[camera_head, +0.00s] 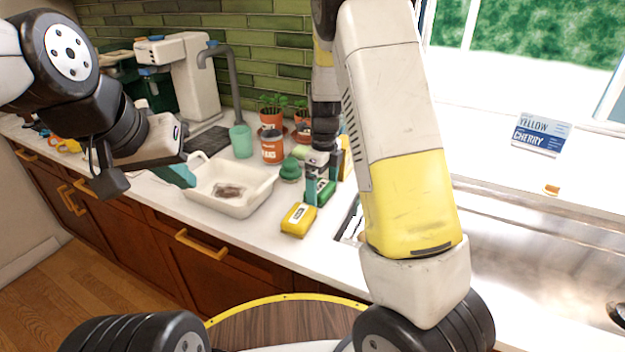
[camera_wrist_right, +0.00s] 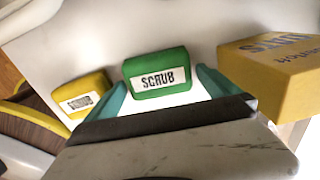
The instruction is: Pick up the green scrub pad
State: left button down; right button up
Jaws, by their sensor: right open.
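The green scrub pad (camera_head: 327,191) lies on the white counter, partly hidden behind my right gripper (camera_head: 318,182). In the right wrist view the pad (camera_wrist_right: 158,72) shows its white "SCRUB" label between the two teal fingers of the right gripper (camera_wrist_right: 161,80). Those fingers are open, one on each side of the pad. A strip of bright counter shows between the pad and the gripper's palm. I cannot tell whether either finger touches the pad. My left gripper (camera_head: 177,174) hangs over the left rim of the white basin; its finger gap is not clear.
A yellow sponge (camera_head: 298,219) lies close in front of the pad, and a yellow box (camera_wrist_right: 272,78) stands close on its other side. A white basin (camera_head: 243,207), a green scrubber (camera_head: 290,169) and an orange jar (camera_head: 271,148) are to the left. The metal sink (camera_head: 520,240) is right.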

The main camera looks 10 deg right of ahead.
jog(key=shift+f, duration=0.15)
jog(key=c, duration=1.2)
jog(key=shift+c, duration=0.2)
